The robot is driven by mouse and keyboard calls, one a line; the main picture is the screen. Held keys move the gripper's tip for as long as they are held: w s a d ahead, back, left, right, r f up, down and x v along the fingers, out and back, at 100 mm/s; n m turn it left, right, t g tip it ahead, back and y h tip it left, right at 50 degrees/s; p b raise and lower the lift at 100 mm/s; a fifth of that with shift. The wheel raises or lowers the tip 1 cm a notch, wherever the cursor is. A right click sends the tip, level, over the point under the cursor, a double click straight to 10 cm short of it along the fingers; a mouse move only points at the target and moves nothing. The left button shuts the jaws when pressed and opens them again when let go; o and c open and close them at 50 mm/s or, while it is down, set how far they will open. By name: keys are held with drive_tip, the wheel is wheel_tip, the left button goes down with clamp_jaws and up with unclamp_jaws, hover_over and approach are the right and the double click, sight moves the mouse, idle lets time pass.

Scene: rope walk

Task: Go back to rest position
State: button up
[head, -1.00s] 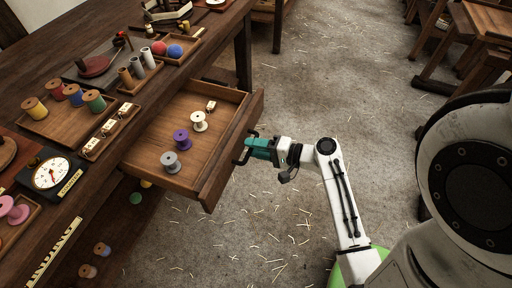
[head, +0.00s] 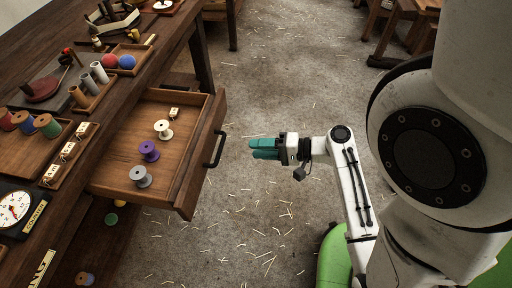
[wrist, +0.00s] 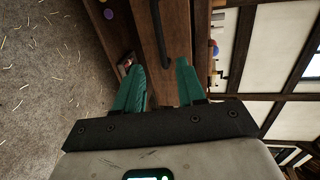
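My gripper (head: 256,149) is in the middle of the head view, over the straw-strewn floor, to the right of the open drawer. Its two teal fingers are apart with nothing between them, as the wrist view also shows (wrist: 160,78). The wooden drawer (head: 200,168) is pulled out from the bench. Its dark handle (head: 215,150) is a little left of the fingertips, with a gap between them. The handle also shows in the wrist view (wrist: 160,30), beyond the fingers.
The drawer holds a white spool (head: 163,129), a purple spool (head: 149,150), a grey spool (head: 141,176) and a small pale block (head: 174,112). The bench (head: 130,92) with trays is at left. Wooden furniture (head: 400,35) stands at upper right. Floor (head: 290,70) between is clear except straw.

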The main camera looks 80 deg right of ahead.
drive_tip(key=shift+w, duration=0.1)
idle(0.4)
drive_tip(key=w+a+f+n+g+y+p, duration=0.1)
drive_tip(key=a+n+g+y+p, duration=0.15)
drive_tip(key=a+n+g, duration=0.4)
drive_tip(key=w+a+f+n+g+y+p, duration=0.1)
drive_tip(key=w+a+n+g+p, duration=0.1)
drive_tip(key=a+n+g+p, duration=0.45)
drive_tip(key=s+a+r+n+g+h, duration=0.1)
drive_tip(key=s+a+r+n+h, duration=0.1)
drive_tip(key=a+r+n+h, duration=0.1)
wheel_tip(320, 180, up, 2)
drive_tip(key=shift+a+r+n+g+h, duration=0.1)
drive_tip(key=shift+a+n+g+h, duration=0.2)
drive_tip(key=shift+n+h, duration=0.4)
